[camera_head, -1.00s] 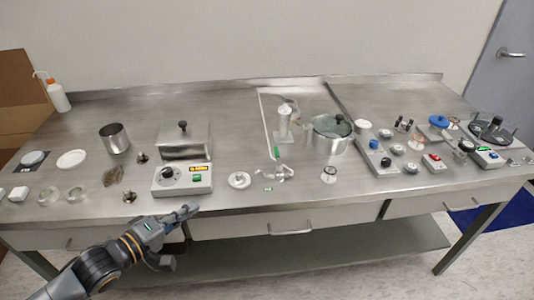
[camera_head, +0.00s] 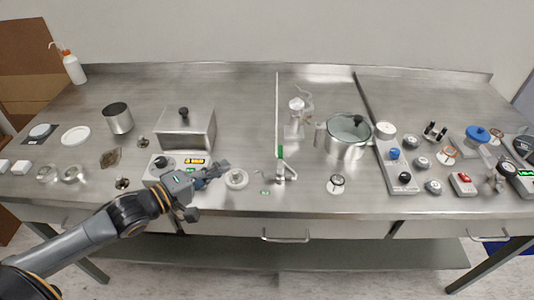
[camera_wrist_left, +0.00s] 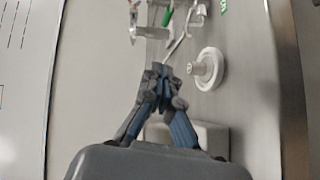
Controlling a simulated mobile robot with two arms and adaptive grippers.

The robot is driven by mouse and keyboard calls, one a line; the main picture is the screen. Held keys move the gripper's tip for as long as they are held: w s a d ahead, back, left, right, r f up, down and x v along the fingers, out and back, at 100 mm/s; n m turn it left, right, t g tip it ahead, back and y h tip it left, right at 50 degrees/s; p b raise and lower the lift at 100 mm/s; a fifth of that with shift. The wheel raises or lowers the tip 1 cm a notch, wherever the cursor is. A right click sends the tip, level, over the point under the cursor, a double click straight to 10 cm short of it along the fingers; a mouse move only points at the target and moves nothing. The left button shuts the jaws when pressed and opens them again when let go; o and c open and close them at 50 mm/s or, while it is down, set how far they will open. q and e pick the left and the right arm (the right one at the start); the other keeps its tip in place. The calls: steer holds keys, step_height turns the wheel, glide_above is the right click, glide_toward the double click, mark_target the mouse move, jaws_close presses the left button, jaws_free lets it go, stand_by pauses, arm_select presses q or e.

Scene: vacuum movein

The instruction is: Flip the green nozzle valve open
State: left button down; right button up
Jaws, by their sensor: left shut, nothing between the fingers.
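The nozzle valve's green lever (camera_head: 281,152) stands upright beside a small clear-and-silver nozzle (camera_head: 282,173) near the front middle of the table. In the left wrist view the green lever (camera_wrist_left: 168,17) shows at the top edge, past my fingertips. My right gripper is not in view.
A white flanged disc (camera_head: 236,179) sits between my left gripper and the nozzle. The control box (camera_head: 159,166) is partly hidden by my gripper. A glass-lidded pot (camera_head: 345,150) and a clear stand (camera_head: 297,118) are behind and right.

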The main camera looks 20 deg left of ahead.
mark_target(280, 159)
arm_select(q)
steer(key=shift+w+d, duration=0.15)
steer(key=shift+w, duration=0.2)
steer(key=x, duration=0.5)
steer(key=shift+w+d, duration=0.2)
steer(key=shift+w, duration=0.15)
steer(key=x, duration=0.4)
steer(key=shift+d, duration=0.1)
steer(key=shift+w+d+f+p, duration=0.15)
steer(key=shift+d+p, duration=0.1)
steer(key=shift+d, duration=0.35)
steer(key=shift+w+d+f+p, duration=0.15)
steer(key=shift+d+p, duration=0.1)
steer(key=shift+d, duration=0.3)
steer(key=shift+w+d+f, duration=0.1)
steer(key=shift+d+f, duration=0.1)
steer(key=shift+d, duration=0.4)
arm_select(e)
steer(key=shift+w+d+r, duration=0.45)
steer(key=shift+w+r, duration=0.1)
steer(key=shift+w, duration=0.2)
arm_select(q)
steer(key=shift+d, duration=0.15)
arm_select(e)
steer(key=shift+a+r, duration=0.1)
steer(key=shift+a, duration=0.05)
